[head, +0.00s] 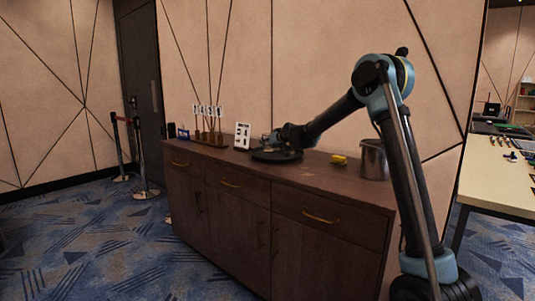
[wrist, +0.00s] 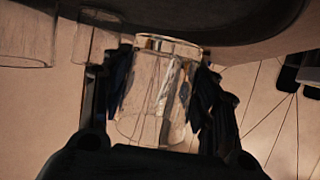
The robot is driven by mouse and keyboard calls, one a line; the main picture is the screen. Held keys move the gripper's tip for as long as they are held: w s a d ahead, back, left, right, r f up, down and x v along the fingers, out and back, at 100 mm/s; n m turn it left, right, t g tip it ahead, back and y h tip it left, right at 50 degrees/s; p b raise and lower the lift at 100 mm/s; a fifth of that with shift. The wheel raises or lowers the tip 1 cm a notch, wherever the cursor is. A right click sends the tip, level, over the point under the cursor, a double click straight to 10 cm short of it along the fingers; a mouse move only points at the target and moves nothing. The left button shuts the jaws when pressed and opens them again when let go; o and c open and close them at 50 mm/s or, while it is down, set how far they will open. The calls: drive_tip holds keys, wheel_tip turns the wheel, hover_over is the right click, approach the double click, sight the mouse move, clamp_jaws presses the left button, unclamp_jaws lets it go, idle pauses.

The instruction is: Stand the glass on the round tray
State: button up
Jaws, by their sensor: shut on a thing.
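The round tray (head: 277,157) is dark and lies on top of the brown cabinet in the head view. Its dark curved edge (wrist: 215,30) runs along the top of the wrist view, which looks upside down. My gripper (head: 273,138) is over the tray's left part in the head view. In the wrist view my gripper (wrist: 155,100) has a finger on each side of the clear glass (wrist: 150,95) and is shut on it. The glass's end nearest the tray overlaps the tray in the picture. I cannot tell whether they touch.
Two other clear glass shapes, one at the far left (wrist: 25,38) and one beside it (wrist: 92,38), show in the wrist view. On the cabinet (head: 300,178) stand a white card (head: 242,136), a yellow object (head: 338,160) and a metal pot (head: 373,160).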

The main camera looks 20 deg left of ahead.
sight(271, 149)
drive_tip(key=shift+f, duration=1.95)
drive_tip(key=shift+f, duration=0.1)
drive_tip(key=o, duration=1.3)
drive_tip(key=v, duration=1.2)
